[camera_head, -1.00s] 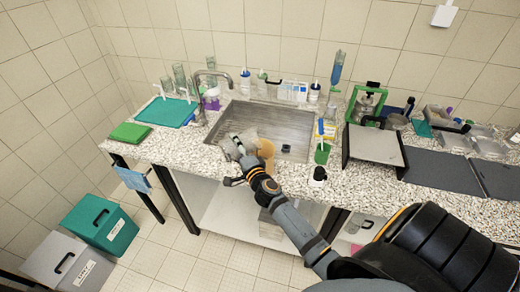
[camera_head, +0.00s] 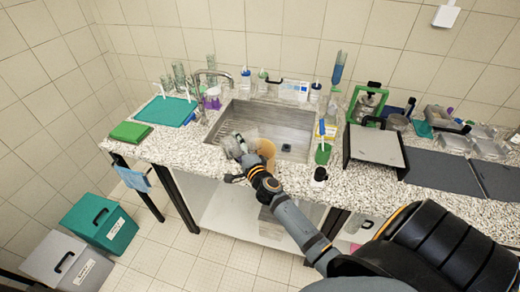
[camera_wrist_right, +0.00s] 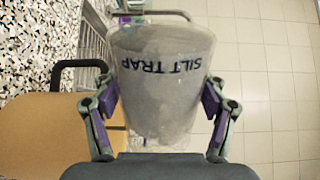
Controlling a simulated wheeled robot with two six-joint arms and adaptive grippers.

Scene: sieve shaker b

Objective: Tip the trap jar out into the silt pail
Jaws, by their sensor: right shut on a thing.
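My right gripper (camera_head: 243,148) is at the front edge of the sink. In the right wrist view its purple-padded fingers (camera_wrist_right: 160,108) are shut on the sides of the trap jar (camera_wrist_right: 160,85), a clear tapered jar marked SILT TRAP with grey matter inside. The lettering is upside down there. In the head view the jar (camera_head: 251,133) is a faint pale shape; its exact tilt is hard to tell. My left gripper is out of view.
The steel sink (camera_head: 290,115) lies behind the gripper, with a faucet (camera_head: 208,78) at its left. A green cup (camera_head: 322,153) and a dark bottle (camera_head: 319,175) stand right of the pail. A green pad (camera_head: 130,132) lies on the left counter.

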